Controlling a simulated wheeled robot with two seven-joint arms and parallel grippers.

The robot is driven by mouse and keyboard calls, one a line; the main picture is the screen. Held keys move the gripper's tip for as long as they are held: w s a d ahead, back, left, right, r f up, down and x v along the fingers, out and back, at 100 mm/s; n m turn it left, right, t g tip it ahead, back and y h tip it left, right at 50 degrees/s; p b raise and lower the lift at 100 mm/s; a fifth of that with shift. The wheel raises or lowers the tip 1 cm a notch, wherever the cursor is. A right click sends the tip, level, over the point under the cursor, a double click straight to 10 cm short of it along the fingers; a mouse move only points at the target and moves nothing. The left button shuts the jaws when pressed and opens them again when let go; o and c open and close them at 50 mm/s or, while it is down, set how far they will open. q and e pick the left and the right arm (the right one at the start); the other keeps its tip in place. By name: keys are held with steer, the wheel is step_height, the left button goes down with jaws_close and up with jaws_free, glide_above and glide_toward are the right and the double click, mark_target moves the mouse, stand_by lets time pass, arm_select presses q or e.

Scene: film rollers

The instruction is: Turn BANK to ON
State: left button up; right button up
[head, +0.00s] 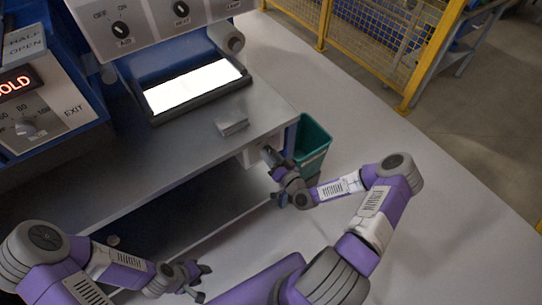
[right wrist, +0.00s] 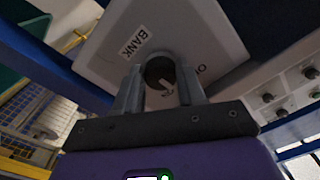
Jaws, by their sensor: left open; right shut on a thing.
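The white BANK panel (right wrist: 95,62) fills the upper middle of the right wrist view, tilted, with the word BANK at left of the knob and part of a label starting with O at right. The dark round BANK knob (right wrist: 158,70) sits between the fingers of my right gripper (right wrist: 160,85), which is shut on it. The knob's setting is hard to read. In the head view the panel (head: 252,154) shows below the bench's right end, with my right gripper (head: 270,158) against it, hiding the knob. My left gripper (head: 201,281) is open and empty at the bottom.
The grey bench (head: 165,165) holds a lit tray (head: 195,88) and a small grey block (head: 232,127). A teal bin (head: 312,142) stands close beside my right gripper. Control panels with knobs (head: 121,30) are at the back. Yellow fencing (head: 370,35) stands at upper right; the floor at right is clear.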

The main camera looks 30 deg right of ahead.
steer(key=m, duration=0.6)
steer(key=shift+a+b, duration=0.1)
steer(key=shift+b, duration=0.25)
steer(key=shift+m, duration=0.4)
steer(key=o, duration=1.1)
steer(key=shift+c, duration=0.2)
steer(key=s+p, duration=0.1)
steer(key=s, duration=0.6)
steer(key=shift+s+d, duration=0.3)
